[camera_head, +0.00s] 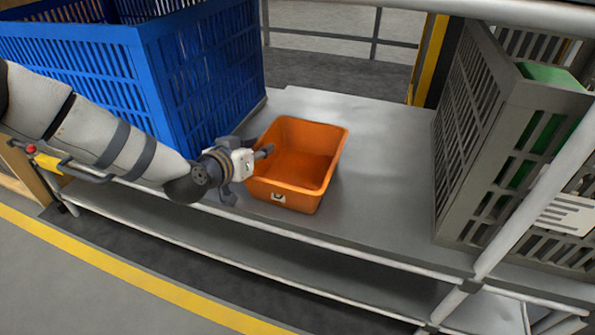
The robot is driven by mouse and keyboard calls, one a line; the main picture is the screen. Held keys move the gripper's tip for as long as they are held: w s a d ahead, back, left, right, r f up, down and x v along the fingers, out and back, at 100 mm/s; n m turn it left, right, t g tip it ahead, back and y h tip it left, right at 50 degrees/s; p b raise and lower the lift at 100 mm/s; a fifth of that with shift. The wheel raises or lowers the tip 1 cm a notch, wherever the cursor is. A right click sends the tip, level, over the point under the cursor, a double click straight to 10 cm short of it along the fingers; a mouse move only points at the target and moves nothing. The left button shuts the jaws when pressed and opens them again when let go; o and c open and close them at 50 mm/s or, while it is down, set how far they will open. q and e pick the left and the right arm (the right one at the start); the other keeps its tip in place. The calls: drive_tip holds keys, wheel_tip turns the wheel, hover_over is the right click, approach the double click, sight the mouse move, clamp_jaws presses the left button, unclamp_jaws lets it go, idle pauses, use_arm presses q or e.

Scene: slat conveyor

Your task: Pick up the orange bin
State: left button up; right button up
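The orange bin (318,173) stands upright on the grey metal shelf (385,200), open at the top and empty as far as I see. A small label is on its near wall. My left gripper (248,174) is at the bin's left side, with its fingers spread. One finger reaches over the bin's left rim and the other is lower, outside the bin. I cannot tell whether either finger touches the bin. The gripper hides part of the bin's left wall. My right gripper is not in view.
A large blue crate (205,75) stands to the left, close behind my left arm. A grey crate (470,130) with a green thing (550,76) in it stands to the right. A metal post (535,205) crosses the lower right. The shelf right of the bin is clear.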

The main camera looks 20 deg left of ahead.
use_arm(q)
clamp_jaws()
drive_tip(key=shift+r, duration=0.15)
